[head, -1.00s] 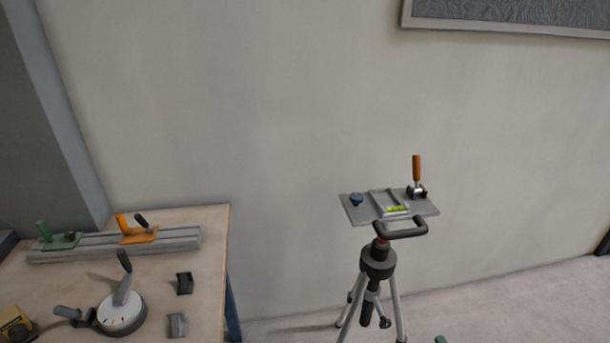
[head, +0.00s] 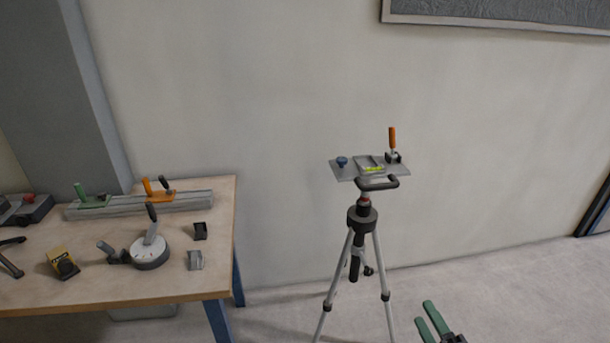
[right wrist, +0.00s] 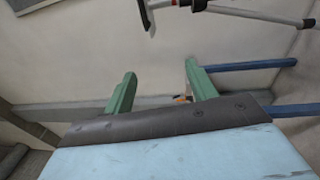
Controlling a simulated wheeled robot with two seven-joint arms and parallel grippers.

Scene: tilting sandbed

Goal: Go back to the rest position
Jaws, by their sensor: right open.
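My right gripper (head: 428,320) shows at the bottom right of the head view, with two green fingers apart and nothing between them. The right wrist view also shows its open green fingers (right wrist: 160,92). The gripper is low, to the right of the tripod (head: 362,218), and apart from it. The tripod stands upright on the floor and bears a grey plate (head: 345,172) with a blue knob, a yellow-green level vial and an orange-handled clamp. My left gripper is not in view.
A wooden workbench (head: 120,288) with blue legs stands at the left. It holds a grey rail (head: 190,204) with green and orange clamps, a round white dial device (head: 150,255), a yellow-black item (head: 62,262) and small dark blocks. Floor right of the tripod is clear.

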